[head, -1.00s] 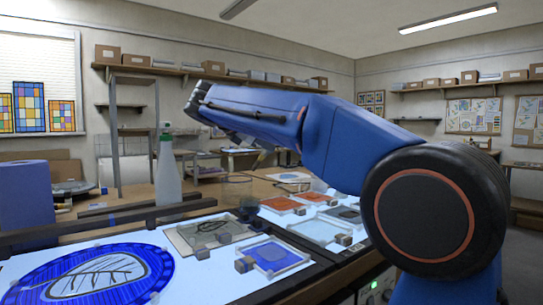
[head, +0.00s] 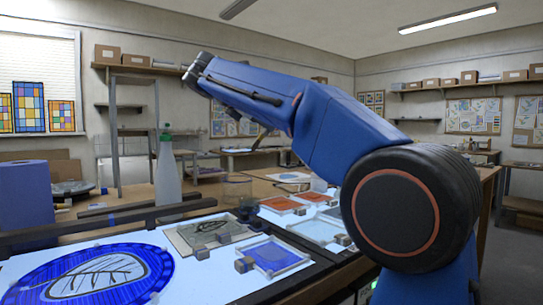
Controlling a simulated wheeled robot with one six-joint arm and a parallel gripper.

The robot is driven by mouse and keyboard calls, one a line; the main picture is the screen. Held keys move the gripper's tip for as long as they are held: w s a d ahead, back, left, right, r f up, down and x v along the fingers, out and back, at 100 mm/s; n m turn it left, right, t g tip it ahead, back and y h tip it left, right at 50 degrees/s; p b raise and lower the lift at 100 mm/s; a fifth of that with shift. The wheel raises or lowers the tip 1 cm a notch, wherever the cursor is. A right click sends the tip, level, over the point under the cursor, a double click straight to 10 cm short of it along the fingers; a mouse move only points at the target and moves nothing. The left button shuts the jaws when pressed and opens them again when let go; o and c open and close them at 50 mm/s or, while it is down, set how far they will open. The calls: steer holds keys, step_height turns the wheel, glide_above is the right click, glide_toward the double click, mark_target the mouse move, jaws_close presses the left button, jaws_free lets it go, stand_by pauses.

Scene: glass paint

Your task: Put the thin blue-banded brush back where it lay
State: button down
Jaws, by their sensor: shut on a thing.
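My blue arm reaches from the right toward the upper middle of the head view, above the workbench. My gripper is hidden behind the arm, so its jaws do not show. A thin, slanted, dark and yellowish thing (head: 263,137) shows just below the arm. It may be a brush, but it is too small to tell, and no blue band can be made out. No other brush can be clearly picked out, and I cannot tell the place where the brush lay.
A light table holds a blue round glass panel (head: 55,282) with a leaf drawing and a blue square pane (head: 270,256). Small grey blocks (head: 244,264) stand by the panes. A green-capped bottle (head: 167,175) and a clear glass jar (head: 237,188) stand behind.

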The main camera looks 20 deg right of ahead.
steer(key=m+g+y, duration=0.1)
steer(key=g+y, duration=0.2)
steer(key=shift+m, duration=0.4)
steer(key=shift+t, duration=0.3)
stand_by(0.4)
steer(key=shift+f+n+t+h, duration=0.9)
steer(key=shift+f+t+h, duration=0.3)
steer(key=shift+f+h, duration=0.5)
steer(key=shift+f, duration=0.15)
